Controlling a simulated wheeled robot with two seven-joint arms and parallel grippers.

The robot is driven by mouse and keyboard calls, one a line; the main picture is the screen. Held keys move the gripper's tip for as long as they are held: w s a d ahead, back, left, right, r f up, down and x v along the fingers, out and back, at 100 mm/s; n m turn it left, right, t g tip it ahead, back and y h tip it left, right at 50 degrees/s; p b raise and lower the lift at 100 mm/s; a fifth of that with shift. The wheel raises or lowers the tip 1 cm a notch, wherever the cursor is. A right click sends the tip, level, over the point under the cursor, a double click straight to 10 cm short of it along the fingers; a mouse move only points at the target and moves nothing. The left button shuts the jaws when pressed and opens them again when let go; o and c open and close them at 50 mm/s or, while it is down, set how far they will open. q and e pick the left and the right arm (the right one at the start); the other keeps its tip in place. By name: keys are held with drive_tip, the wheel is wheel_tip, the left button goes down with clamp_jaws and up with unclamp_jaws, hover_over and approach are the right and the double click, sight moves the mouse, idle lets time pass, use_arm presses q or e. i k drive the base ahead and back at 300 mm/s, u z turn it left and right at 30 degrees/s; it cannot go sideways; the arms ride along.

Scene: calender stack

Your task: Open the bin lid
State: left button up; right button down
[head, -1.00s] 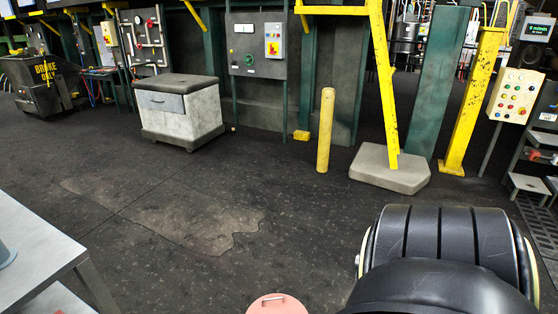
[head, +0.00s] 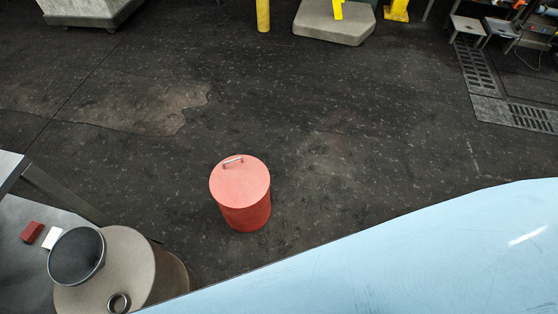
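The bin is a small red cylinder (head: 247,213) standing upright on the dark floor, left of the middle in the head view. Its round pink-red lid (head: 241,185) lies on top and looks closed. A small metal handle (head: 233,161) sits near the lid's far edge. Neither of my grippers shows in the head view, and nothing touches the bin.
A large light-blue surface (head: 430,250) fills the lower right, close to the camera. A grey table (head: 30,215) and a beige drum (head: 125,270) stand at the lower left. Open floor lies beyond the bin, and a yellow post (head: 263,15) stands at the back.

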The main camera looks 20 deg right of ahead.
sight(238, 181)
drive_tip(key=z, duration=0.15)
drive_tip(key=k, duration=0.5)
drive_tip(key=z, duration=0.55)
drive_tip(key=i, duration=1.55)
drive_tip(key=u, duration=2)
